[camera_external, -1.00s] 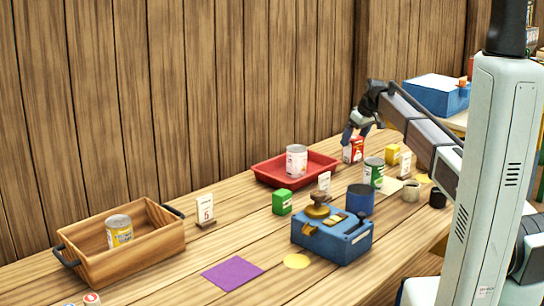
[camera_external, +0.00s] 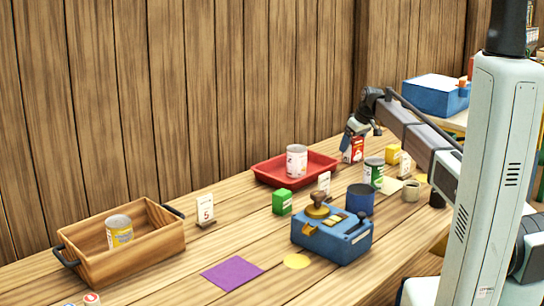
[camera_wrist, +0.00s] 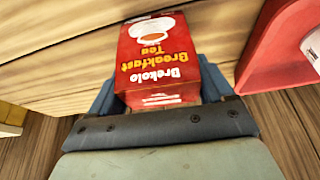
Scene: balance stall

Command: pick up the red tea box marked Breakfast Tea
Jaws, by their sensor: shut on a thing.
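The red tea box (camera_wrist: 160,62) marked Breakfast Tea is between my gripper's fingers in the wrist view, its label upside down there. My gripper (camera_wrist: 163,98) is shut on the box, with one blue-grey finger along each side. In the external view the red box (camera_external: 353,150) is at the table's far side, just right of the red tray, and my gripper (camera_external: 360,135) is over it. The box's lower part is hard to see there, so I cannot tell whether it touches the table.
The red tray (camera_external: 268,171) with a can (camera_external: 297,161) stands close beside the box. A yellow box (camera_external: 392,155), a green can (camera_external: 373,172) and a price card (camera_external: 405,165) are near. A blue scale (camera_external: 332,242) stands in front.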

